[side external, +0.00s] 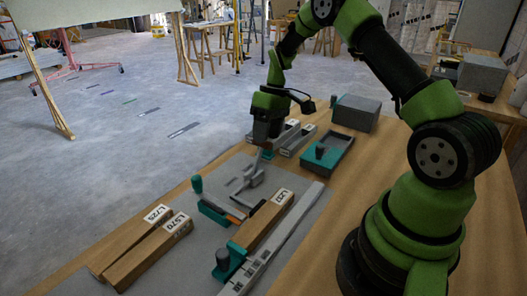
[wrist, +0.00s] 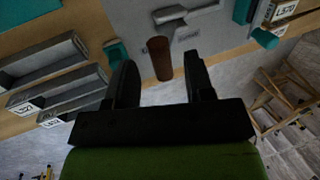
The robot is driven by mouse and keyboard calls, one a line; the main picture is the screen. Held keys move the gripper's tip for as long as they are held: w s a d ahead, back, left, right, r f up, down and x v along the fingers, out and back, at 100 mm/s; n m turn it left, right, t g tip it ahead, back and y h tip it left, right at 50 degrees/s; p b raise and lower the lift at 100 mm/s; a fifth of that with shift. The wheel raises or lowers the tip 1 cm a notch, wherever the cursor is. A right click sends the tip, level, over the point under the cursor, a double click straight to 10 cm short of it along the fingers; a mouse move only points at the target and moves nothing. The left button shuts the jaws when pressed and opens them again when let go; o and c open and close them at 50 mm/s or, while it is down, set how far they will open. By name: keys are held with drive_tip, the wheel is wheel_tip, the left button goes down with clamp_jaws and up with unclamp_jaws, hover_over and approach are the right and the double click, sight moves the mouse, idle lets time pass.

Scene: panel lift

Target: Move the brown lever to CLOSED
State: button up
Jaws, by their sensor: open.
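The brown lever (wrist: 159,58) shows in the wrist view as a short round handle standing out from a grey plate (wrist: 208,38). My gripper (wrist: 160,62) is open, with one dark finger on each side of the handle and a gap on both sides. A grey metal bracket (wrist: 186,14) lies just beyond the handle; it also shows in the side view (side external: 254,178). In the side view my gripper (side external: 264,148) points down over the far end of the work mat, and the brown handle cannot be made out there. I cannot read a CLOSED mark in either view.
A teal clamp (side external: 210,205) and a labelled wooden bar (side external: 264,220) lie near the bracket. Two more labelled bars (side external: 148,250) are at the front left. A teal-edged tray (side external: 327,153) and a grey box (side external: 356,112) stand right of my gripper. Grey channels (wrist: 50,70) are left in the wrist view.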

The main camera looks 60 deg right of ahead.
sight(263, 149)
drive_tip(key=x, duration=0.5)
drive_tip(key=shift+f, duration=0.15)
clamp_jaws()
